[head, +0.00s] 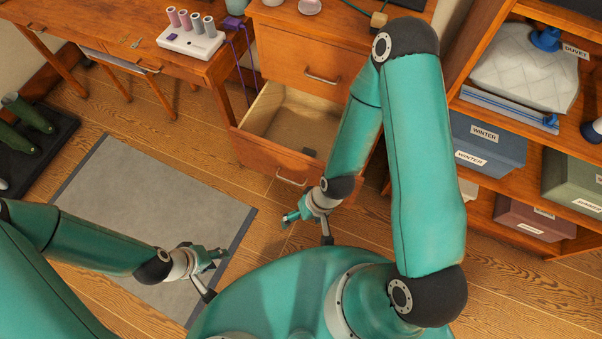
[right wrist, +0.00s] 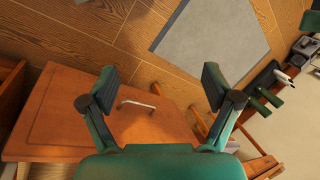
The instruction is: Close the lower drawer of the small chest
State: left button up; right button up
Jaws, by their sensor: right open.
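The small chest (head: 305,45) is orange-brown wood. My right gripper (head: 309,229) is open and empty, just in front of the drawer front. In the right wrist view its spread fingers (right wrist: 160,88) frame the handle, with no contact visible. My left gripper (head: 214,275) looks open and empty above the grey mat, apart from the chest.
The upper drawer (head: 300,68) is shut. A shelf with boxes (head: 485,145) stands to the right. A grey mat (head: 150,200) lies on the floor, with a shoe tray (head: 40,150) beyond it.

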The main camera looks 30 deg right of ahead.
aim_at(270, 138)
jog(key=z, duration=1.45)
jog(key=i, duration=0.1)
jog(key=u, duration=2.7)
jog(key=k, duration=1.05)
jog(key=z, duration=0.6)
jog(key=i, duration=1)
jog(key=z, duration=0.05)
